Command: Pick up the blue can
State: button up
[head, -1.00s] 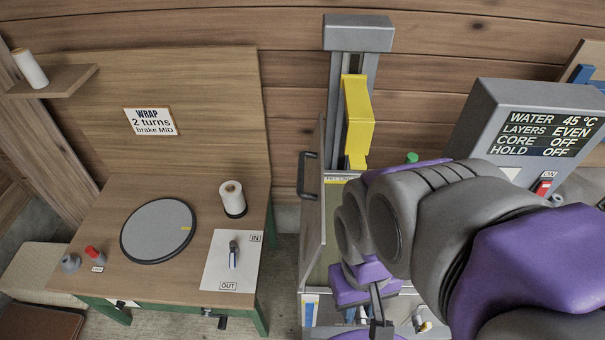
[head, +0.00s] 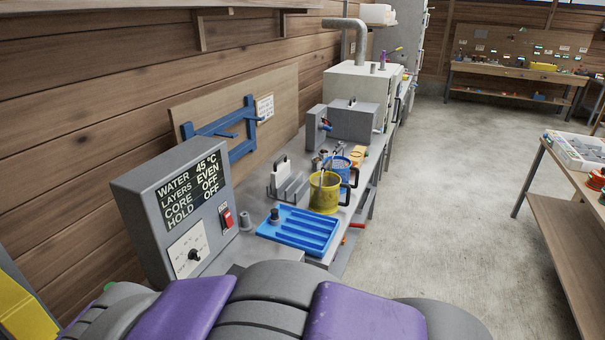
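A blue can (head: 343,168) with a dark handle stands on the long workbench along the wall. A yellow can (head: 324,196), also with a dark handle, stands in front of it and hides part of it. Thin tools stick up around the two cans. My gripper is out of view; only my grey and purple arm links cross the bottom of the picture, nearer than the cans and apart from them.
A blue ribbed tray (head: 300,230) lies in front of the cans. A grey control box (head: 175,205) with a display stands to the left. Grey machines (head: 353,120) stand farther along the bench. Clear concrete floor (head: 455,190) lies to the right, before another table (head: 560,220).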

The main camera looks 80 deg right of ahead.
aim_at(342, 165)
jog(key=z, duration=0.9)
jog(key=k+z, duration=0.1)
jog(key=z, duration=0.85)
jog(key=k+z, duration=0.1)
jog(key=z, duration=0.8)
jog(key=l+u, duration=0.25)
jog(key=l, duration=0.5)
jog(key=l+u, duration=0.2)
jog(key=l, duration=0.5)
jog(key=i+l+u, duration=0.1)
jog(key=i+l, duration=0.25)
jog(key=i+l+u, duration=0.15)
jog(key=i+l, duration=0.2)
jog(key=l, duration=0.15)
jog(key=i+l+u, duration=0.1)
jog(key=i+l, duration=0.25)
jog(key=i+l+u, duration=0.1)
jog(key=i+l, duration=0.2)
jog(key=l, duration=0.3)
jog(key=i+l+u, duration=0.15)
jog(key=i+l, duration=0.15)
jog(key=l, duration=0.2)
jog(key=i+l+u, duration=0.1)
jog(key=i+l, duration=0.15)
jog(key=l, duration=0.3)
jog(key=i+l+u, duration=0.15)
jog(key=l, duration=0.4)
jog(key=i+l+u, duration=0.1)
jog(key=i+l, duration=0.25)
jog(key=l, duration=0.25)
